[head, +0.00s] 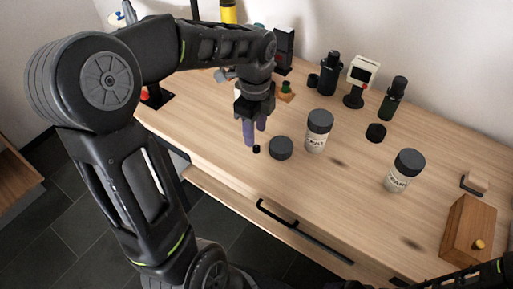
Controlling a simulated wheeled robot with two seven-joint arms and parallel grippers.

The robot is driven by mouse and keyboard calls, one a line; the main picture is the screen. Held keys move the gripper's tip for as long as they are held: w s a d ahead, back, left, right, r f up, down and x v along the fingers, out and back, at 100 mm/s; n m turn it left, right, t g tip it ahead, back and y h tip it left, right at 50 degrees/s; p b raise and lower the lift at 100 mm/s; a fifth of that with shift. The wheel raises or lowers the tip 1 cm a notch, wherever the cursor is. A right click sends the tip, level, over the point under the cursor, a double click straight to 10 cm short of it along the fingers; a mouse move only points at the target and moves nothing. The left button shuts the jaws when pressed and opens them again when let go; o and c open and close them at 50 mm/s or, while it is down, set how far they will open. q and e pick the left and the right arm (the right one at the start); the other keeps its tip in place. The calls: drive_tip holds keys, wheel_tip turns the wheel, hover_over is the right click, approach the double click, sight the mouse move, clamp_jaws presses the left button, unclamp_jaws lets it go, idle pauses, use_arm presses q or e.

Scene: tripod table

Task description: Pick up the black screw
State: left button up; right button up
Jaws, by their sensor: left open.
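A very small black piece (256,149), which looks like the black screw, lies on the wooden table near its front edge. My left gripper (255,134) points down just above and behind it. Its two bluish fingers are apart, with nothing seen between them. I cannot tell whether a fingertip touches the piece. My right gripper is out of view; only a dark part of my right arm shows at the lower right.
A dark round lid (281,148) lies just right of the small piece. A wooden box (467,228) is at the right. The front middle is clear.

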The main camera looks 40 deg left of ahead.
sight(256, 144)
use_arm(q)
drive_tip(key=shift+f, duration=0.25)
drive_tip(key=shift+w+f, duration=0.15)
drive_tip(key=shift+f, duration=2.5)
clamp_jaws()
